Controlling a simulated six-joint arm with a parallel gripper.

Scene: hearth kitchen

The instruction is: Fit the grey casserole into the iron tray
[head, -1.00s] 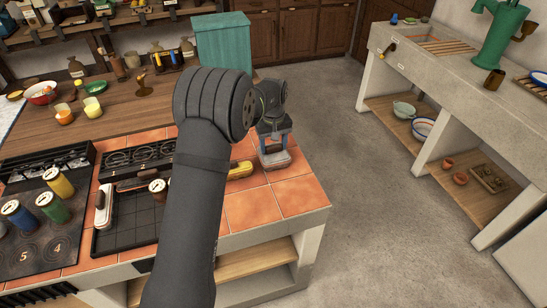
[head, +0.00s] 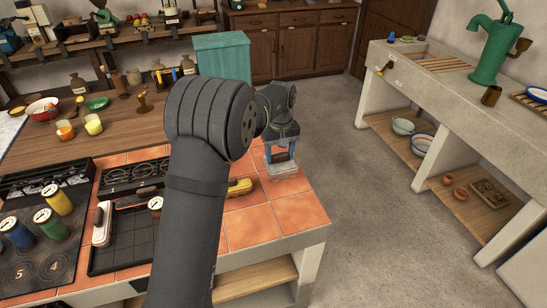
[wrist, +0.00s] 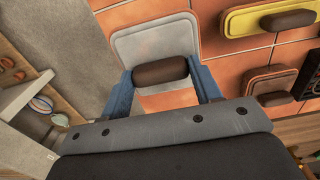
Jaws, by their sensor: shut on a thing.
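The grey casserole (head: 284,173) is at the far right end of the orange tiled counter. In the wrist view its pale grey top (wrist: 150,42) and brown handle (wrist: 160,70) show. My gripper (head: 281,157) is shut on that handle, with a blue finger on each side, as the wrist view (wrist: 162,84) shows. I cannot tell whether the casserole touches the tiles or hangs just above them. The iron tray (head: 125,240), black with a grid floor, lies on the counter left of my arm. My arm hides its right part.
A yellow casserole (head: 240,187) stands between my arm and the grey one. A red and white casserole (head: 101,225) is at the tray's left side. Several cans (head: 52,225) stand on the dark hob to the left. The front right tiles (head: 250,228) are clear.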

